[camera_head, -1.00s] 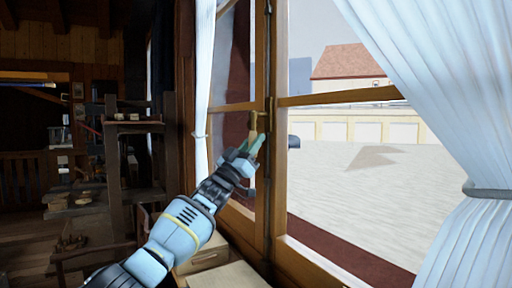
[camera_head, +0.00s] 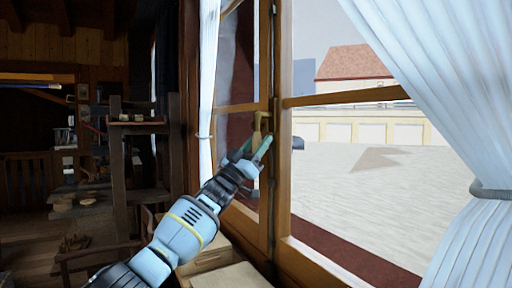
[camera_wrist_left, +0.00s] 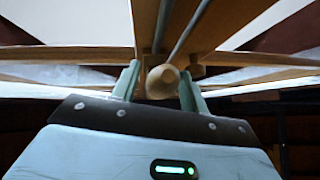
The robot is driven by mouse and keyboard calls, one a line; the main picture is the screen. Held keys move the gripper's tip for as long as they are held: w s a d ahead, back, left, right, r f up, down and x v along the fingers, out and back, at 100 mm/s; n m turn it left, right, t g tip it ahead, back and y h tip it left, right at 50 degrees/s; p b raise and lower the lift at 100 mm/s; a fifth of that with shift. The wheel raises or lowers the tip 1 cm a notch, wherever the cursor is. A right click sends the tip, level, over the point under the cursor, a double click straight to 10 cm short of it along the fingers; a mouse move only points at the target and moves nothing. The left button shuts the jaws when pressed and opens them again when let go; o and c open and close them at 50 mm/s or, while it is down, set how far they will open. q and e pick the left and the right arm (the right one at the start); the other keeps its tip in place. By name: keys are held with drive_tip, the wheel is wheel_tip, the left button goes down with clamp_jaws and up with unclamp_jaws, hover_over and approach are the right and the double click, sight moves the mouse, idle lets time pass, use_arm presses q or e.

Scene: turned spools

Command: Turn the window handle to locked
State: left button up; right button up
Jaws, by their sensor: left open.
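The window handle (camera_head: 257,124) is a brass-coloured lever on the wooden middle post of the window in the head view. Its lower part is close to my fingers, and its exact angle is hard to tell. My left gripper (camera_head: 256,147) reaches up to it from below with pale green fingers spread. In the left wrist view, the rounded end of the handle (camera_wrist_left: 162,81) sits between the two open fingers (camera_wrist_left: 159,88), with a gap visible on its right side. Whether either finger touches it is unclear. My right gripper is not in view.
The wooden window frame (camera_head: 281,200) stands close around the handle. White curtains hang on the left (camera_head: 207,75) and the right (camera_head: 430,80). A box-like surface (camera_head: 232,276) lies below the window. Dark wooden shelving (camera_head: 137,126) stands to the left.

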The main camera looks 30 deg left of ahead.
use_arm(q)
drive_tip(key=shift+f, duration=0.1)
drive_tip(key=shift+b+v, duration=0.4)
drive_tip(key=shift+v, duration=3.45)
